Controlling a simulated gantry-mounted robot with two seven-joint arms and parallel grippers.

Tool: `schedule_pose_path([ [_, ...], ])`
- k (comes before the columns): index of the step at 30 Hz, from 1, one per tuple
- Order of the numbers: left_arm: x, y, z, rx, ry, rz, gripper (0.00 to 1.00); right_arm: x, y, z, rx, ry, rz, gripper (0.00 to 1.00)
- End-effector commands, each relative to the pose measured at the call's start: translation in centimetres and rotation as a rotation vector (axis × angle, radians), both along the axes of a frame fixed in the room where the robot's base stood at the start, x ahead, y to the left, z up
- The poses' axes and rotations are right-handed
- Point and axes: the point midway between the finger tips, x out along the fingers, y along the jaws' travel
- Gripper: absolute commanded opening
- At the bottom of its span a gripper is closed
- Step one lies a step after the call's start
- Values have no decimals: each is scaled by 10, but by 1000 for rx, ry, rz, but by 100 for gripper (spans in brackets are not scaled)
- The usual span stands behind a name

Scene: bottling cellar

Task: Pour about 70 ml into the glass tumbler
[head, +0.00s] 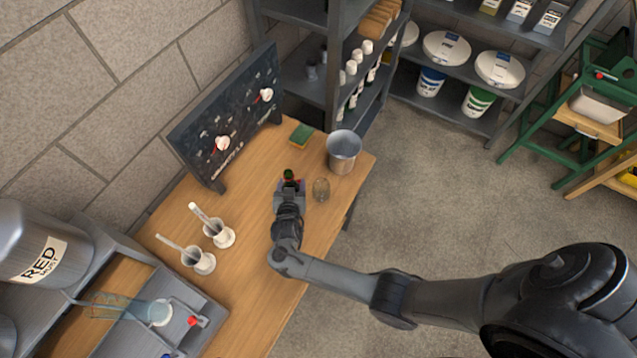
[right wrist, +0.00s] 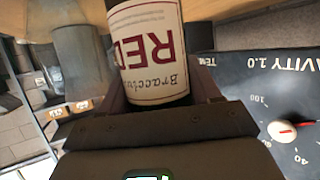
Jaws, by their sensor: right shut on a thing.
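My right gripper (head: 289,187) is shut on a dark wine bottle (head: 289,174) over the wooden table. In the right wrist view the bottle's cream label (right wrist: 146,50) reads "Braccio RED" and appears upside down between the jaws. From the head view I cannot tell how far the bottle is tilted, as the gripper hides most of it. The clear glass tumbler (head: 321,189) stands on the table just right of my right gripper, apart from it. Its fill level is too small to read. My left gripper is in neither view.
A metal bucket (head: 343,150) stands behind the tumbler near the table's edge. A green and yellow sponge (head: 301,134) lies left of it. A black gauge board (head: 222,120) stands along the wall.

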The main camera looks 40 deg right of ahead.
Motion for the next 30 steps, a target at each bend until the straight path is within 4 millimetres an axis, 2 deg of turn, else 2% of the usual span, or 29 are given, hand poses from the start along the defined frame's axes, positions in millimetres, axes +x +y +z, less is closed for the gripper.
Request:
schedule_pose_path([
  [11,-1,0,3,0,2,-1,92,1,1,3,61,-31,4,15],
  [21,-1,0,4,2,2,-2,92,1,1,2,238,-119,4,15],
  [30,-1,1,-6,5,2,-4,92,1,1,-3,413,-203,4,15],
])
